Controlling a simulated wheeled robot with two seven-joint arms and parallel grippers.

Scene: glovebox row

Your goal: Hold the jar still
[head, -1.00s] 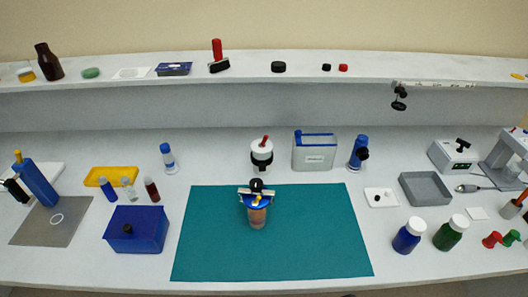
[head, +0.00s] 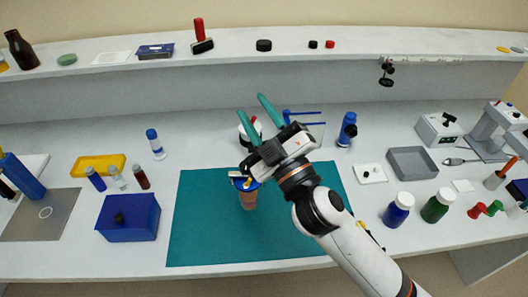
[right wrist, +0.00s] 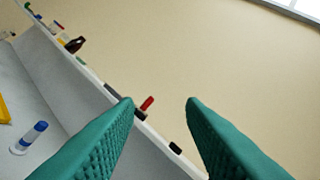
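The jar (head: 249,199), with orange-brown contents and a blue top with a yellow piece on it, stands upright on the teal mat (head: 205,225). My right gripper (head: 251,105) is above and behind the jar in the head view, its two green fingers spread apart and pointing up toward the shelf. Its body covers part of the jar's top. In the right wrist view the fingers (right wrist: 159,101) are open with nothing between them; only wall and shelf show beyond, and the jar is out of sight. My left gripper is not in view.
A white pot (head: 243,136) and a grey container (head: 318,131) stand behind the right gripper, partly hidden. A blue box (head: 130,220) is left of the mat. Blue (head: 398,210) and green (head: 437,206) bottles stand right. A shelf (head: 350,46) runs along the back.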

